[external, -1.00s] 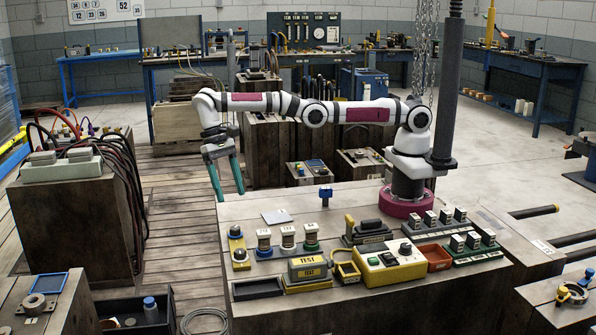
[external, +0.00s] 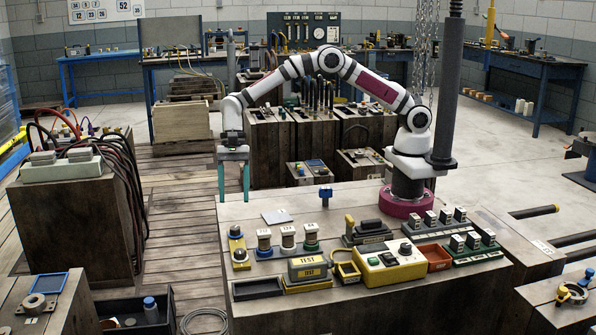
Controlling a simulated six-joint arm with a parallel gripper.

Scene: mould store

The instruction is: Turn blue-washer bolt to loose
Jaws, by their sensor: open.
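The blue-washer bolt (external: 264,240) stands upright at the left of a short row on the bench, with a dark body, a pale top and a blue ring at its foot. Its turn marking is too small to read. My gripper (external: 233,197) is open and empty, with two teal fingers pointing down. In the picture it is above and left of the blue-washer bolt, near the bench's far left corner, apart from the bolts.
A yellow block with a round knob (external: 239,252) stands left of the bolts. A yellow TEST box (external: 308,268), a black tray (external: 257,289) and a yellow control box (external: 391,262) are in front.

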